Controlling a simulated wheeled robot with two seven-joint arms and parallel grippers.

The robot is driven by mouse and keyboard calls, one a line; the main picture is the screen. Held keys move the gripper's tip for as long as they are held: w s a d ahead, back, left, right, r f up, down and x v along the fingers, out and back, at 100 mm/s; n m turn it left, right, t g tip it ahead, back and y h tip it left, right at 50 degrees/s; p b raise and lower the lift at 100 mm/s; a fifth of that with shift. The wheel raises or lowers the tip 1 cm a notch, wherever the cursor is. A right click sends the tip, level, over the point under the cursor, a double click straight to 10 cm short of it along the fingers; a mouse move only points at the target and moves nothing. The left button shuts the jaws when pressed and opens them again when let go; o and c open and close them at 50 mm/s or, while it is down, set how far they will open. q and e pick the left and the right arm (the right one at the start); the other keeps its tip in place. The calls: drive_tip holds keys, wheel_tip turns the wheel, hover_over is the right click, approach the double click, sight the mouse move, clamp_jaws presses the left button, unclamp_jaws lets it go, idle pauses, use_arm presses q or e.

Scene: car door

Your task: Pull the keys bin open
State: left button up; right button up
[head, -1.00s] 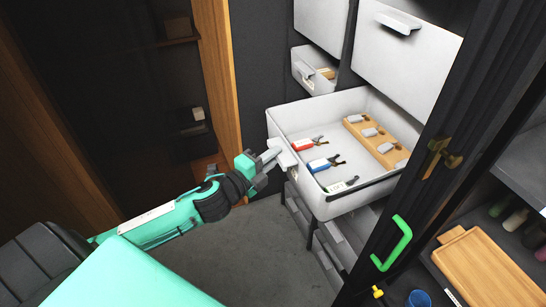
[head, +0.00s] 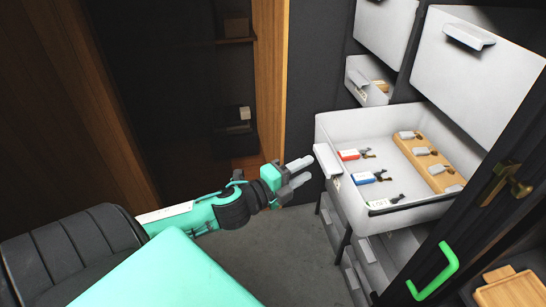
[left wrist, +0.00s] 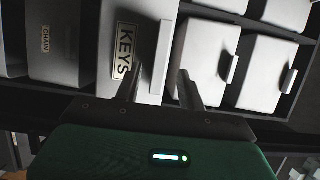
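The keys bin (head: 340,215) is an open white drawer, pulled well out from the cabinet. Its pale handle (head: 327,160) projects from the front, on the left. Red, blue and white tagged keys and a wooden key rack (head: 435,160) lie inside. My left gripper (head: 302,171) is open and empty, just left of the handle and apart from it. In the left wrist view, the KEYS label (left wrist: 124,51) and the handle (left wrist: 160,58) show just beyond the spread fingers (left wrist: 160,90). My right gripper is not in view.
A smaller bin (head: 368,80) is slightly open behind, and large closed bins (head: 475,65) are above. A dark door with a green handle (head: 435,272) stands at right. A wooden tray (head: 507,290) is at lower right. The floor left of the bin is clear.

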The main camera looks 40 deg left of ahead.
use_arm(q)
drive_tip(key=b+v, duration=0.2)
drive_tip(key=v, duration=0.7)
idle(0.7)
